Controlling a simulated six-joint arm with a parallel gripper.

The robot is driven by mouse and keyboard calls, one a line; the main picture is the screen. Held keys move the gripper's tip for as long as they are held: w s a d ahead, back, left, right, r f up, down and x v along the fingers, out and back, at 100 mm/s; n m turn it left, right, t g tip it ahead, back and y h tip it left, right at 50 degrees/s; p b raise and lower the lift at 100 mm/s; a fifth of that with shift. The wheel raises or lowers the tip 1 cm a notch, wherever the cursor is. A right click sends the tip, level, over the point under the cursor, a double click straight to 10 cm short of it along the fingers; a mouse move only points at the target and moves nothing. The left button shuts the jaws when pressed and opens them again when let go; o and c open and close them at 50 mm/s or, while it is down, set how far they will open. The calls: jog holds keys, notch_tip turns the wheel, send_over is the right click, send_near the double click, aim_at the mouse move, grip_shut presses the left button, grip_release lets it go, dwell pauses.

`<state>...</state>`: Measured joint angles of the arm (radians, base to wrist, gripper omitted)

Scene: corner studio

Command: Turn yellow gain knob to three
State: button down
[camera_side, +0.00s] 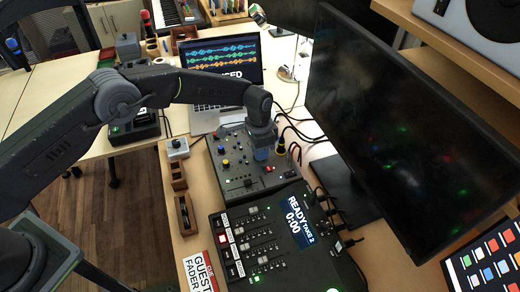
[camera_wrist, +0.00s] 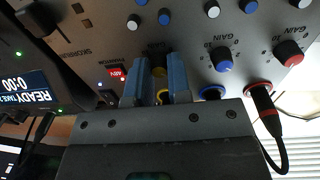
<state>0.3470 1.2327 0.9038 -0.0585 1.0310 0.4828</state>
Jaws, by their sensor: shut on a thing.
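My gripper (camera_side: 262,154) points down onto the grey mixer panel (camera_side: 238,178), near its back right edge. In the wrist view, the two blue fingers of my gripper (camera_wrist: 162,68) are closed on the yellow gain knob (camera_wrist: 160,72), of which only a sliver shows between them. Its pointer and most of its scale are hidden, so its setting cannot be read. In the side view the fingers and wrist cover this knob. Beside it in the wrist view are a blue gain knob (camera_wrist: 222,58) and a red gain knob (camera_wrist: 288,53), both apart from the fingers.
Plugged cables, one with a red-ringed plug (camera_wrist: 262,100), line the mixer's back edge close to my gripper. A large dark monitor (camera_side: 410,120) stands to the right. A switcher with a READY screen (camera_side: 298,220) lies in front, and a laptop (camera_side: 222,65) stands behind.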

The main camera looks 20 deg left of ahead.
jog(key=shift+r+m, duration=0.1)
jog(key=shift+m, duration=0.2)
jog(key=c, duration=1.1)
grip_release()
jog(key=shift+o, duration=0.2)
notch_tip(320, 180, up, 14)
jog(key=shift+w+a, duration=0.25)
jog(key=shift+w, duration=0.05)
